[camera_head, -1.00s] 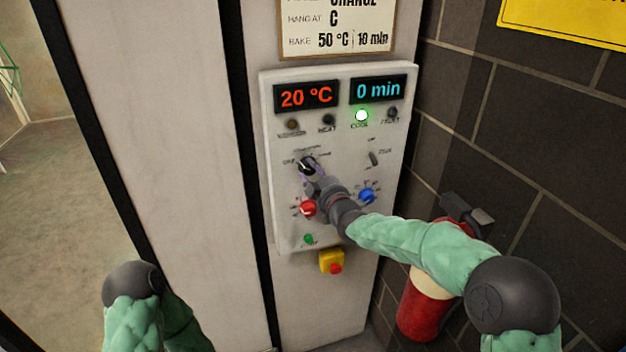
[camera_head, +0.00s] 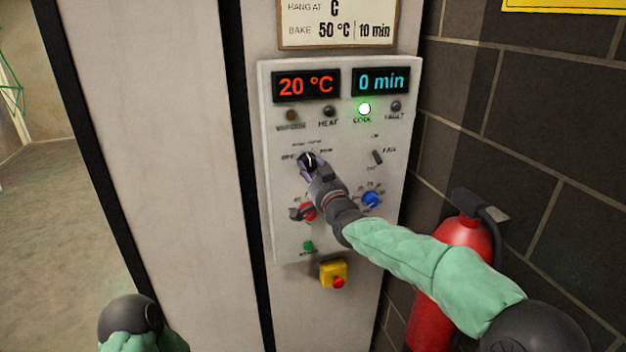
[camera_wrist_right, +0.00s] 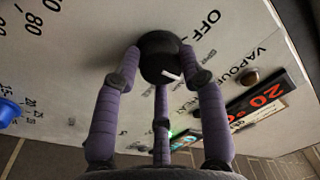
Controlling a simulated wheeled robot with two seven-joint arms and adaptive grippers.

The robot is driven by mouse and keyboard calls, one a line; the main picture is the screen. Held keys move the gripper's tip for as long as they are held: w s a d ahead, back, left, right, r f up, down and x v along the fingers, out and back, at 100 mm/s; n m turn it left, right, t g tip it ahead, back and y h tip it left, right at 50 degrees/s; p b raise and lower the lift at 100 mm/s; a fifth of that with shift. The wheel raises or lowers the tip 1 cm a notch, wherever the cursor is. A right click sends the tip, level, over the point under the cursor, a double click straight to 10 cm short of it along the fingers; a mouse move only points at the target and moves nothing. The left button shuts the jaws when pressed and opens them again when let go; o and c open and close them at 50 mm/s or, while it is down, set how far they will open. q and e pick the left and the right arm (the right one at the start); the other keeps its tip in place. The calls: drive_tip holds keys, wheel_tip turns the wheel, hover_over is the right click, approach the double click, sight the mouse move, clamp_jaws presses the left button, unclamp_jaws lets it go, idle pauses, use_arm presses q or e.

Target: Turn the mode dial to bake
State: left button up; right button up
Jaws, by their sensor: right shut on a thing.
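The mode dial (camera_head: 307,161) is a black knob with a white pointer line, on the upper left of the light grey control panel (camera_head: 284,232). My right gripper (camera_head: 314,172) is shut on it. In the right wrist view, the purple fingers of the gripper (camera_wrist_right: 163,82) reach around the dark dial (camera_wrist_right: 157,52). The white pointer is on the dial's lower right side there, away from the OFF label. The labels near the pointer are too small to read. My left gripper is out of view.
The red display (camera_head: 306,85) reads 20 °C and the blue display (camera_head: 381,82) reads 0 min. The COOL lamp (camera_head: 364,109) glows green. Red (camera_head: 308,211) and blue (camera_head: 371,200) knobs sit below. A red fire extinguisher (camera_head: 470,240) stands right, partly behind my right arm.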

drive_tip(key=m+b, duration=0.1)
drive_tip(key=m, duration=0.1)
drive_tip(key=f+m+b, duration=0.1)
drive_tip(key=m, duration=0.1)
drive_tip(key=shift+a, duration=0.2)
drive_tip(key=m+b, duration=0.2)
drive_tip(key=m, duration=0.1)
drive_tip(key=shift+a+r+h, duration=0.1)
drive_tip(key=shift+h, duration=0.3)
drive_tip(key=m+b, duration=0.1)
drive_tip(key=m, duration=0.3)
drive_tip(key=shift+a+r+m+h+b, duration=0.15)
drive_tip(key=shift+m+h+b, duration=0.3)
drive_tip(key=shift+m, duration=1.45)
drive_tip(key=shift+r, duration=0.1)
drive_tip(key=o, duration=1.1)
drive_tip(key=shift+o, duration=0.2)
drive_tip(key=shift+r, duration=0.1)
drive_tip(key=shift+s, duration=0.1)
